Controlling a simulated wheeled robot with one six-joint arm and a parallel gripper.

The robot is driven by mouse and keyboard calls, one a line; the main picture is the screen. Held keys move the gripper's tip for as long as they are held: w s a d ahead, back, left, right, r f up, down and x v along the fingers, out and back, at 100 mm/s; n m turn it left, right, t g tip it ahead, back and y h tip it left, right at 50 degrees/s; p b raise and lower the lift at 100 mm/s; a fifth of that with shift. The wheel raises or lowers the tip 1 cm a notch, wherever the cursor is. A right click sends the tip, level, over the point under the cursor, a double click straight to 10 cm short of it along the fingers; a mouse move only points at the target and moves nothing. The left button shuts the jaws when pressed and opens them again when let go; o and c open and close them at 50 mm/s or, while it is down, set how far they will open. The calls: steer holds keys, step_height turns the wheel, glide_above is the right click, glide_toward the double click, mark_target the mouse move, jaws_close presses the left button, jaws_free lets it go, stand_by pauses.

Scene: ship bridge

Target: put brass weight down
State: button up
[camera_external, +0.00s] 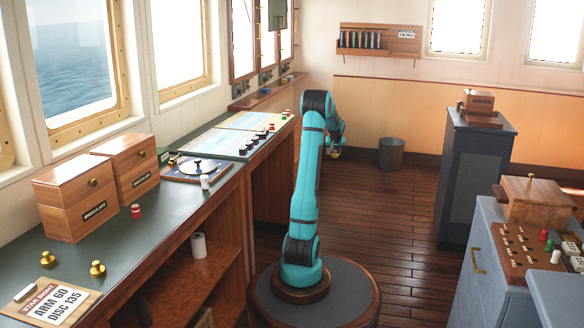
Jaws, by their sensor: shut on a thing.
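My gripper (336,149) is at the end of my teal arm, right of the arm's upper bend and above the wooden floor. It is shut on a small brass weight (336,155), of which only a bit of gold shows at the fingertips. Two other brass weights with knobs, one on the left (48,260) and one right of it (98,270), stand on the dark green counter (150,225). They are near a card (50,302) reading "STAR SIGHT ARM 60 DISC 135".
A chart table (225,142) with several dark pieces lies behind. A grey cabinet (470,180) bears a wooden box. A pegboard (515,250) is at right. A bin (391,154) stands by the wall.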

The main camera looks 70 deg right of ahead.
steer(key=w+a, duration=0.1)
steer(key=w, duration=0.6)
steer(key=s+a+r+m+g, duration=0.1)
steer(key=s+r+m+g, duration=0.2)
steer(key=s, duration=1.2)
steer(key=s+a+r+m, duration=0.2)
steer(key=s+r+m, duration=0.2)
steer(key=s, duration=1)
steer(key=s+a+r+m+g+y, duration=0.15)
steer(key=s+a+r+m, duration=0.25)
steer(key=s+a, duration=0.6)
steer(key=s+a+r+m+g+y, duration=0.1)
steer(key=s+a+r+m+y, duration=0.25)
steer(key=s, duration=0.95)
steer(key=s+a+r+m+g, duration=0.1)
steer(key=s+a+r+m, duration=0.3)
steer(key=s+a, duration=0.7)
step_height(320, 180, up, 15)
steer(key=m+t+y, duration=0.2)
steer(key=m+y, duration=0.4)
steer(key=m, duration=0.7)
glide_above(489, 201)
steer(key=w+d, duration=0.1)
step_height(489, 201, down, 18)
steer(key=shift+w+d+f, duration=0.1)
steer(key=shift+w+d, duration=0.05)
steer(key=shift+f, duration=0.15)
